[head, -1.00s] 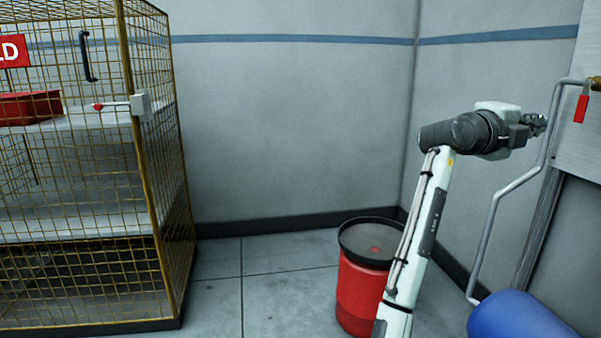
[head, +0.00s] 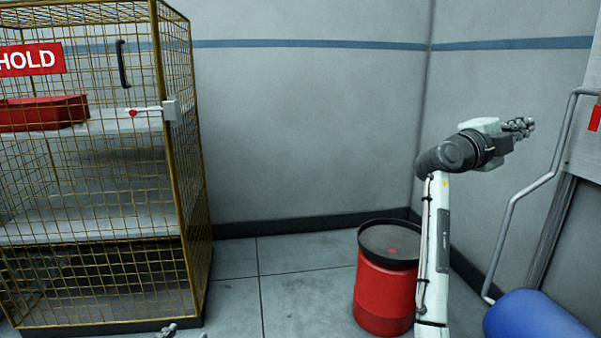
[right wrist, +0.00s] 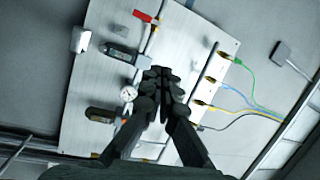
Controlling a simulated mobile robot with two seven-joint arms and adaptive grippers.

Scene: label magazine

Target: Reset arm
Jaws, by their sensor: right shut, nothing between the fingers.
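My right arm stands raised in the head view, its forearm upright and its wrist bent to the right. My right gripper (head: 525,126) is up in front of the right wall, empty. In the right wrist view its dark fingers (right wrist: 160,84) are shut together with nothing between them. Behind them is a pale panel (right wrist: 95,75) with gauges, fittings and coloured cables. At the bottom edge of the head view, small grey tips (head: 170,330) show, probably my left gripper; too little shows to tell its state.
A yellow mesh cage (head: 183,130) with a HOLD sign (head: 30,60) and a red box (head: 45,112) stands at left. A red bin (head: 383,295) stands behind my right forearm. A blue cylinder (head: 535,318) and a bent grey pipe (head: 530,190) are at right. The middle floor is clear.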

